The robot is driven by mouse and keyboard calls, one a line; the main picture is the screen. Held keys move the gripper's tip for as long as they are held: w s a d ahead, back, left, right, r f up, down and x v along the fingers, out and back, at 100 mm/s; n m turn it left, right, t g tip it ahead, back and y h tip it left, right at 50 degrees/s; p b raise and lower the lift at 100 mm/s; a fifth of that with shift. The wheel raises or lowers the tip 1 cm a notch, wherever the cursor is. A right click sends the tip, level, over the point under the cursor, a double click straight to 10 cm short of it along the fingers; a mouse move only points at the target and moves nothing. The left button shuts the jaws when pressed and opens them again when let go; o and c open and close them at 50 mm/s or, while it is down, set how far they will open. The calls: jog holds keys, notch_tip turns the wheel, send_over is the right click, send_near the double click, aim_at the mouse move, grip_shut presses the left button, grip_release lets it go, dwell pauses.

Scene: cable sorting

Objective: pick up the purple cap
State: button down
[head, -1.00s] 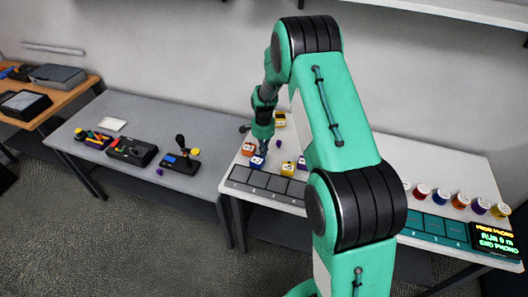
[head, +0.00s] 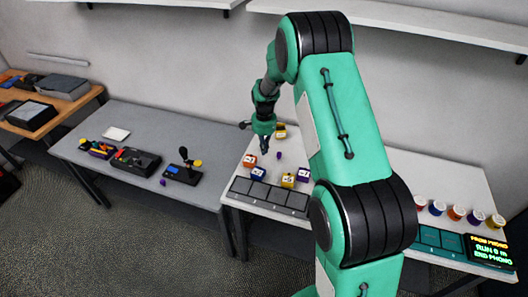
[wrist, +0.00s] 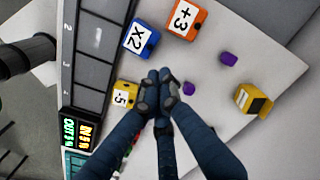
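Two small purple pieces lie on the white table in the wrist view. One purple cap (wrist: 228,58) lies right of the orange +3 cube; a purple cap in the head view (head: 278,155) appears to be the same one. The other purple cap (wrist: 189,88) lies just right of my fingertips, apart from them. My gripper (wrist: 159,88) has its dark blue fingers drawn together with nothing visible between them. In the head view my gripper (head: 264,152) points down above the table, left of the purple cap.
An orange cube (wrist: 185,18), a blue x2 cube (wrist: 138,38), a yellow -5 cube (wrist: 125,95) and another yellow block (wrist: 252,100) stand around. A dark slotted tray (head: 268,196) lines the front edge. Coloured caps (head: 456,212) and a lit display (head: 490,250) stand right.

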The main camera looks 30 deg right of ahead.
jog(key=c, duration=1.5)
grip_release()
jog(key=shift+d, duration=0.1)
jog(key=shift+w+d+r+n+t+y, duration=0.2)
jog(key=shift+w+d+r+n, duration=0.3)
jog(key=shift+d+n, duration=2.55)
jog(key=shift+w+d+r+n+t+y, duration=0.15)
jog(key=shift+w+d+r+n, duration=0.45)
jog(key=shift+n, duration=4.7)
jog(key=shift+w+d+r+n+t+y, duration=0.1)
jog(key=shift+w+d+r+n+y, duration=0.2)
jog(key=shift+d+n, duration=2.85)
jog(key=shift+a+f+n, duration=0.25)
jog(key=shift+a+n, duration=0.75)
jog(key=shift+a, duration=0.05)
